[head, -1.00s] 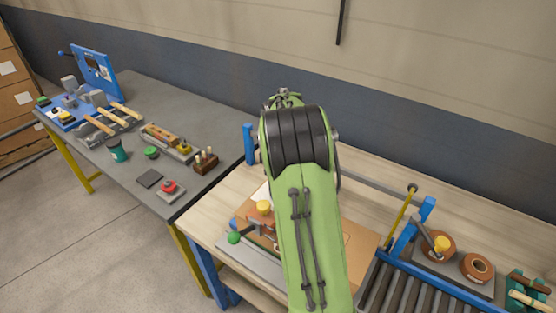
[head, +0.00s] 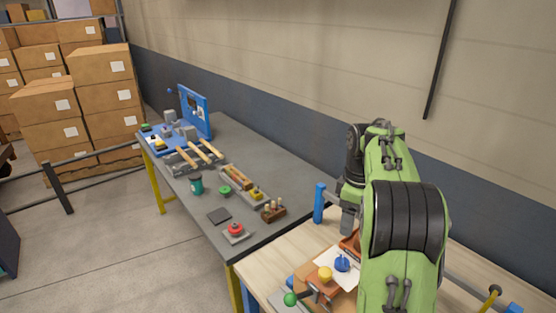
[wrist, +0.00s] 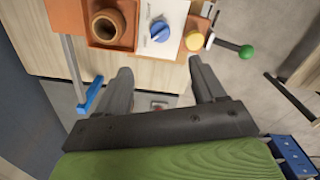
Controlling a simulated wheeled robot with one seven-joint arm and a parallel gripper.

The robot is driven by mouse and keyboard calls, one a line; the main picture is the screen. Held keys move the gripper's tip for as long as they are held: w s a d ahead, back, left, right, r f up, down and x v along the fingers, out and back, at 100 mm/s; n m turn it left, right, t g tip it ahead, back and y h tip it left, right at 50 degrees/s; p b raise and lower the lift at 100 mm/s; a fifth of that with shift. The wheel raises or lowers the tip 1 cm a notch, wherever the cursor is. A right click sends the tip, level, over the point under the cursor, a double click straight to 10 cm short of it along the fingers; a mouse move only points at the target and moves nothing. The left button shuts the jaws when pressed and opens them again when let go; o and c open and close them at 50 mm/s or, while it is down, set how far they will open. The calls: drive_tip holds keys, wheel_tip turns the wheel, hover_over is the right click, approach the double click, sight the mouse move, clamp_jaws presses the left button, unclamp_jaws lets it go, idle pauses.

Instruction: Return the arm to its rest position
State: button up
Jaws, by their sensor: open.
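My green arm (head: 395,215) rises at the right of the head view, bent over the light wooden bench. My gripper (wrist: 160,85) shows in the wrist view with its two dark fingers spread apart and nothing between them. Below and beyond the fingers are the bench edge and the floor. In the head view the fingertips are hidden or too small to make out behind the arm.
A blue knob (wrist: 159,31) on a white plate, a brown ring (wrist: 107,26) and a green ball handle (wrist: 246,52) lie near the fingers. A grey table (head: 285,170) holds tools and a red button (head: 235,229). Stacked boxes (head: 105,90) stand at the far left.

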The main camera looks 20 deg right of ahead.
drive_tip(key=s+a+r+m+t+b, duration=0.1)
drive_tip(key=s+a+r+m+t, duration=0.15)
drive_tip(key=s+a, duration=0.4)
drive_tip(key=s+a+r+m+t, duration=0.1)
drive_tip(key=s+a+r+m, duration=0.2)
drive_tip(key=a, duration=0.6)
drive_tip(key=s+a+f+m+t, duration=0.1)
drive_tip(key=s+a+f, duration=0.1)
drive_tip(key=s, duration=0.4)
drive_tip(key=s+a+f+m+t+b, duration=0.1)
drive_tip(key=s+a+f, duration=0.1)
drive_tip(key=s, duration=0.5)
drive_tip(key=shift+s+a+f, duration=0.2)
drive_tip(key=shift+a+f, duration=0.15)
drive_tip(key=shift+f, duration=0.2)
